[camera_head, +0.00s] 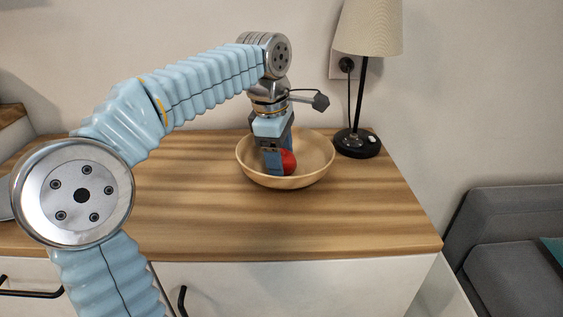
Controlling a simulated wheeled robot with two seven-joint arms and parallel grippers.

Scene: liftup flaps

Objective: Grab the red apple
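The red apple (289,162) lies in a shallow light-wood bowl (318,155) on the wooden cabinet top. My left gripper (275,169) points down into the bowl, with its blue fingers at the apple's left side. The fingers and gripper body hide part of the apple. From this angle I cannot tell whether the fingers are open or closed around it. My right gripper does not show.
A table lamp (357,142) with a black base and cream shade stands right behind the bowl. The cabinet top (370,222) is clear in front and to the right. A grey sofa (510,235) stands at the right. The wall is close behind.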

